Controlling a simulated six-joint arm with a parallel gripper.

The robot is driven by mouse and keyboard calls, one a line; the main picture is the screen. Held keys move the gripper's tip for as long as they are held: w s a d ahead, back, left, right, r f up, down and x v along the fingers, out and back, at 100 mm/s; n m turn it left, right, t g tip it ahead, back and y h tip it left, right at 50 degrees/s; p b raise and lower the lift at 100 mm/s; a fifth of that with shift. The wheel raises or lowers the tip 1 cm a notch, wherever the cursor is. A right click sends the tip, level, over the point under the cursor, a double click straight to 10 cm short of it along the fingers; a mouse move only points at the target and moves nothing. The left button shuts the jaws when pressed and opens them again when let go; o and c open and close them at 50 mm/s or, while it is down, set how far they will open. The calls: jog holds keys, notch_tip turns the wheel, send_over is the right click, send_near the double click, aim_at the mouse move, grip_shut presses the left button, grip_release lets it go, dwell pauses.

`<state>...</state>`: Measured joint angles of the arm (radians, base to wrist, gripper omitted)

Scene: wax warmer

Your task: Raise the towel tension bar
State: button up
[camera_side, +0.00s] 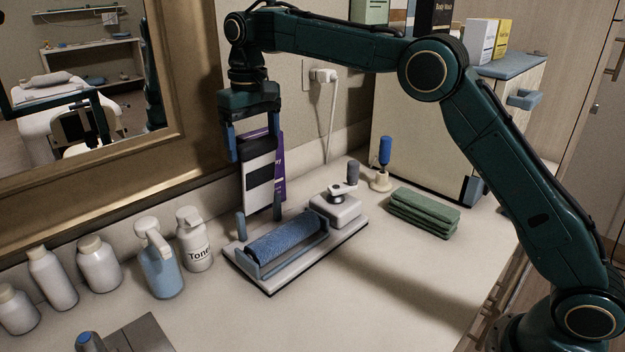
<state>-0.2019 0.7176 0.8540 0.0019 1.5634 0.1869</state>
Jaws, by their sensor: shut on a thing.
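My gripper (251,140) points down above the back left of the roller stand, with a dark-topped white panel (259,172) between its two blue fingers. It is shut on this panel, which hangs upright and has a dark window. The roller stand has a pale base (330,254) on the counter and carries a blue towel roll (287,239). A blue-grey rail (296,258) runs along its front. Blue upright posts (241,226) stand at its back, near the panel's lower end. I cannot tell which part is the towel tension bar, or whether the panel touches the stand.
A purple box (279,170) stands behind the panel. A pale block with a grey knob (336,208) sits at the stand's right end. Folded green towels (424,213) lie further right. Bottles (163,266) line the left wall below the mirror. The front counter is mostly clear.

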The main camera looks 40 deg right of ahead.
jog(key=shift+w+f, duration=0.45)
jog(key=shift+w, duration=0.25)
jog(key=o, duration=1.3)
jog(key=shift+r, duration=0.1)
jog(key=shift+r, duration=0.1)
jog(key=shift+s, duration=0.15)
